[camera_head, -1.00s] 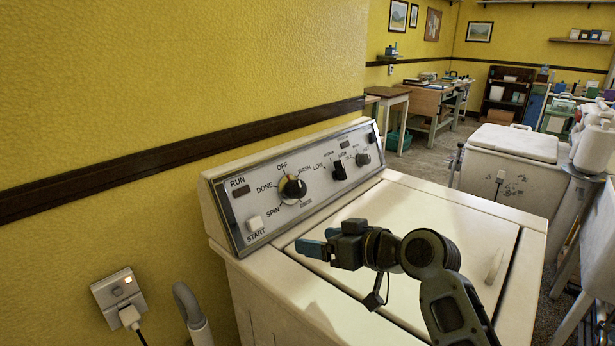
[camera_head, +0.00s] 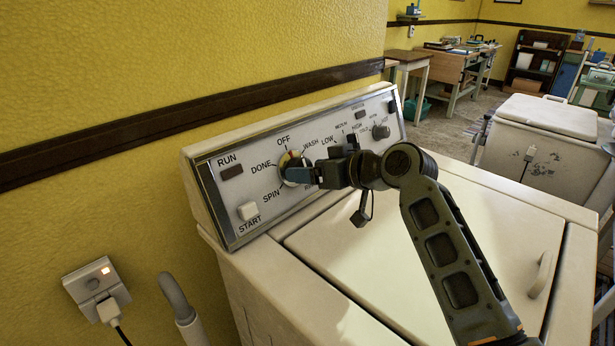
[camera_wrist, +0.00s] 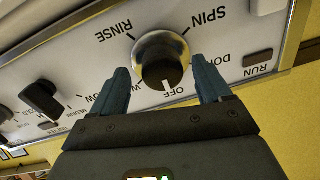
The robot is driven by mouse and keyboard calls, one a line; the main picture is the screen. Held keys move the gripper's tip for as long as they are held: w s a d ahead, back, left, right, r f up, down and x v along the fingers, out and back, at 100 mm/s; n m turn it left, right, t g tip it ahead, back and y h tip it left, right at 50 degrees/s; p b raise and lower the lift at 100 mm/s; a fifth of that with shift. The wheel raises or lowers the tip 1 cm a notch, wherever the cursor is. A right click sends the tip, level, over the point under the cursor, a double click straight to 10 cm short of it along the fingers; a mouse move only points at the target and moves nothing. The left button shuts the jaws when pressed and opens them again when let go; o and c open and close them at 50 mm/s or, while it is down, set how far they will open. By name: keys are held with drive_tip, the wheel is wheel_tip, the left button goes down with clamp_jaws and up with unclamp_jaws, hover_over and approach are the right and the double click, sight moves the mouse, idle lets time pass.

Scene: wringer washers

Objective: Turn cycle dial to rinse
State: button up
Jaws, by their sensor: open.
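The cycle dial (camera_wrist: 161,60) is a black knob with a silver skirt on the washer's control panel (camera_head: 238,196). In the wrist view, which shows the panel upside down, its white pointer mark faces OFF. RINSE is printed to the upper left of the dial there, and SPIN to the upper right. My gripper (camera_wrist: 166,84) is open, with one blue finger on each side of the dial. I cannot tell whether the fingers touch it. In the head view my gripper (camera_head: 296,174) covers most of the dial (camera_head: 286,158) and the RINSE label.
The white START button (camera_head: 247,210) and RUN lamp (camera_head: 231,172) are left of the dial. A small knob (camera_head: 380,131) is at the panel's right. The washer lid (camera_head: 470,250) lies flat below my arm. A wall outlet (camera_head: 97,289) is at lower left.

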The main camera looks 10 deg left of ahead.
drive_tip(key=shift+x, duration=0.8)
drive_tip(key=shift+c, duration=0.3)
drive_tip(key=c, duration=1)
